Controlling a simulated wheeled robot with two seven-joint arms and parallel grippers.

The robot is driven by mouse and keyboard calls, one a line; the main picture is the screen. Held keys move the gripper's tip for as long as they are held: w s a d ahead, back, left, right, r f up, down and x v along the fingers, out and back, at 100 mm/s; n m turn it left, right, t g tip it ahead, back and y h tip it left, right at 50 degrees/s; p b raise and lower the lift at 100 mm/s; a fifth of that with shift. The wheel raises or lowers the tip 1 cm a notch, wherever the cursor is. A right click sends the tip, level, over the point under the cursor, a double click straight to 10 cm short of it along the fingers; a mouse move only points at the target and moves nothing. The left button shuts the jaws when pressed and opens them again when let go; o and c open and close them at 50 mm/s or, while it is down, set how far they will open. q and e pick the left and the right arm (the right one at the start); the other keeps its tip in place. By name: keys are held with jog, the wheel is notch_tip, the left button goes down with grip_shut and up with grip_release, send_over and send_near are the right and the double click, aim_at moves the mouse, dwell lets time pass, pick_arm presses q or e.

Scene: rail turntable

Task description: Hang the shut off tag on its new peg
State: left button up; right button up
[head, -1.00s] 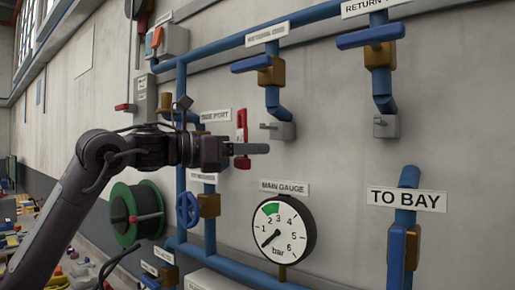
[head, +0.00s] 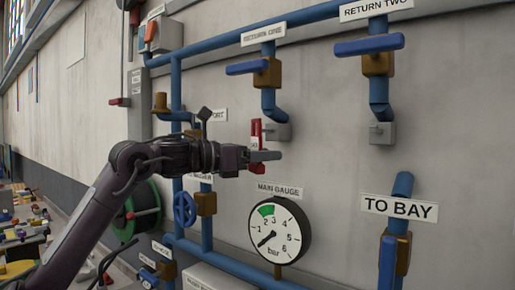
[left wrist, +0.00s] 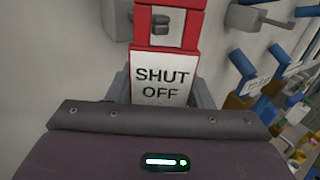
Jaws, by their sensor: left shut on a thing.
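The shut off tag is a red frame with a white plate reading SHUT OFF (left wrist: 163,80). In the head view it shows as a narrow red upright piece (head: 256,130). My left gripper (head: 264,156) is shut on its lower part and holds it upright in front of the wall. A grey peg bracket (head: 278,132) under the RETURN ONE pipe is just right of the tag. In the left wrist view a grey bracket (left wrist: 162,32) shows through the tag's upper opening; I cannot tell whether they touch. Another grey bracket (head: 382,133) is under RETURN TWO.
Blue-handled valves (head: 248,67) stick out above. The round main gauge (head: 279,232) is below the gripper, and a blue handwheel (head: 184,209) is lower left. A green reel (head: 140,212) is behind my arm. The wall between the two brackets is bare.

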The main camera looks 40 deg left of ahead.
pick_arm(q)
jog(key=shift+w+a+f+p, duration=0.15)
jog(key=shift+w+f+p, duration=0.1)
jog(key=shift+w+p, duration=0.55)
jog(key=shift+w+a+f+p, duration=0.15)
jog(key=shift+w+p, duration=0.35)
jog(key=shift+w, duration=0.55)
jog(key=o, duration=1)
jog(key=shift+f, duration=0.1)
